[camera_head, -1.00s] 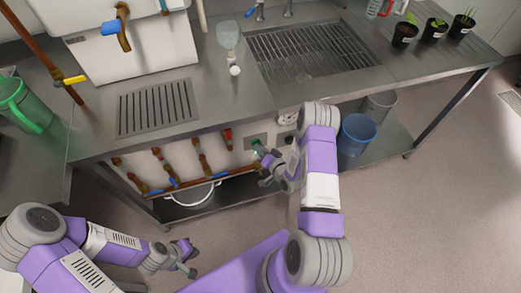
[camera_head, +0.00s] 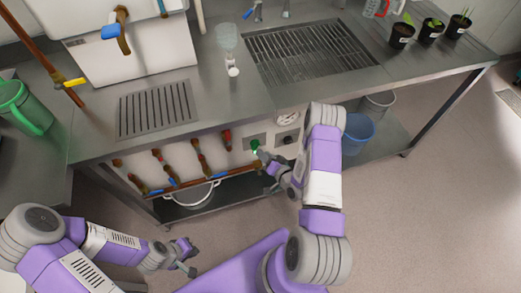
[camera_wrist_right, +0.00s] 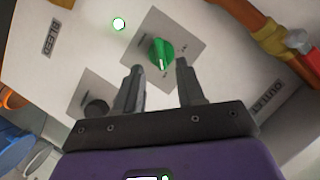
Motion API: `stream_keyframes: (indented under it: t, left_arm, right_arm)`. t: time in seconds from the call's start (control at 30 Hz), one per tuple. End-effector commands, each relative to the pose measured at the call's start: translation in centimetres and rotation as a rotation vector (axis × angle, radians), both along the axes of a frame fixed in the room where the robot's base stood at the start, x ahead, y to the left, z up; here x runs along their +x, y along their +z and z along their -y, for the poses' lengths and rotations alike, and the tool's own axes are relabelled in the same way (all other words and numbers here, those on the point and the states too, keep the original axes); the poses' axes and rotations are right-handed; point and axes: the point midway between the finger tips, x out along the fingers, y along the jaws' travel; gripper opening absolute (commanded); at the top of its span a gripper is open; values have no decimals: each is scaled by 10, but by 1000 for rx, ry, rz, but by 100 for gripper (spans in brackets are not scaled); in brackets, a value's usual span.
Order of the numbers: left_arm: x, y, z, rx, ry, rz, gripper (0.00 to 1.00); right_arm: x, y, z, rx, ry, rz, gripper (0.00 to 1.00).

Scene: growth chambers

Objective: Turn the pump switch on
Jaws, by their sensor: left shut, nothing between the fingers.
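A green rotary knob (camera_wrist_right: 161,53), which looks like the pump switch, sits on a square grey plate on the white panel. A white mark shows near its lower edge. In the head view the knob (camera_head: 255,145) is under the counter's front edge. A small round light (camera_wrist_right: 119,24) beside the plate glows white-green. My right gripper (camera_wrist_right: 158,70) is open and empty, its fingertips just short of the knob, apart from it as far as I can see. It also shows in the head view (camera_head: 263,160). My left gripper (camera_head: 189,257) is shut and empty at the lower left, above the floor.
A black knob (camera_wrist_right: 96,108) is on a neighbouring plate. Copper pipes (camera_head: 200,158) with valves run left of the green knob, and a gauge (camera_head: 287,118) is to its right.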

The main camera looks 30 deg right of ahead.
Motion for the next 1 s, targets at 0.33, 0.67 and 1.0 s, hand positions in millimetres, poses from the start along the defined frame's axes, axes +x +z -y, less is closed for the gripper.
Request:
stream_keyframes:
  t: [0.33,0.67,1.0]
  left_arm:
    - [0,8,0,0,0,0,0]
    - [0,8,0,0,0,0,0]
    - [0,12,0,0,0,0,0]
  right_arm:
    - [-31,9,1,1,0,0,39]
    - [-31,8,1,1,1,0,39]
    - [-27,2,-19,-31,37,-108,39]
